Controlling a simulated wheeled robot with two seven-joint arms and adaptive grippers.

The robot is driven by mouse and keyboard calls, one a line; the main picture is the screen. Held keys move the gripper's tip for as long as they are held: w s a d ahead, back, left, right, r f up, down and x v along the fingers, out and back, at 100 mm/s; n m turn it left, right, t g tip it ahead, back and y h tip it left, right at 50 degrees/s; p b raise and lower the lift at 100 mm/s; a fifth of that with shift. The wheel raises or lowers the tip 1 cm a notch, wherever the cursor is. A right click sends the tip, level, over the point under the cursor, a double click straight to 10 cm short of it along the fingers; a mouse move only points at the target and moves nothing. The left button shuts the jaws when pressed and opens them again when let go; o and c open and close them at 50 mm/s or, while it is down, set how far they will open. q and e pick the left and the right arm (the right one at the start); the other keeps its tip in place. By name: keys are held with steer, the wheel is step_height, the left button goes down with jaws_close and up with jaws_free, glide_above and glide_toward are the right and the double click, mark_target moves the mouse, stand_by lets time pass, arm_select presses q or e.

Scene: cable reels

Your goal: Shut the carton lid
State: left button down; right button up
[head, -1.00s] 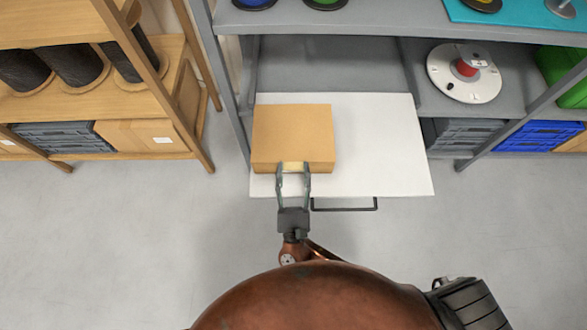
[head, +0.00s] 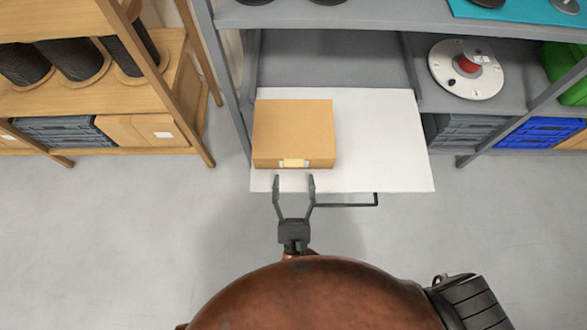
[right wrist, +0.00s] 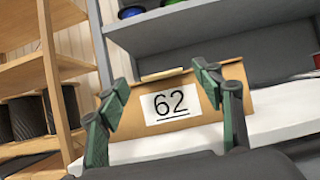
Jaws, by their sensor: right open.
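The carton (head: 293,130) is a brown box at the left of a white pull-out board. Its lid lies flat over the top in the head view, with a pale yellow tab (head: 293,163) at the front edge. In the right wrist view the carton (right wrist: 145,122) shows a white label with "62" on its front. My right gripper (head: 294,180) is open and empty, just in front of the carton and apart from it. Its two green fingers (right wrist: 166,92) frame the label in the right wrist view. My left gripper is not in view.
The white board (head: 385,150) has free room right of the carton and a black handle (head: 350,205) at its front. A grey shelf (head: 330,65) stands behind, with a white reel (head: 466,70) at right. A wooden rack (head: 180,100) stands at left.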

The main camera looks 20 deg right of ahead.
steer(key=v, duration=0.2)
steer(key=shift+s+a+f, duration=0.1)
steer(key=shift+s+f, duration=0.05)
steer(key=shift+s, duration=0.1)
stand_by(0.4)
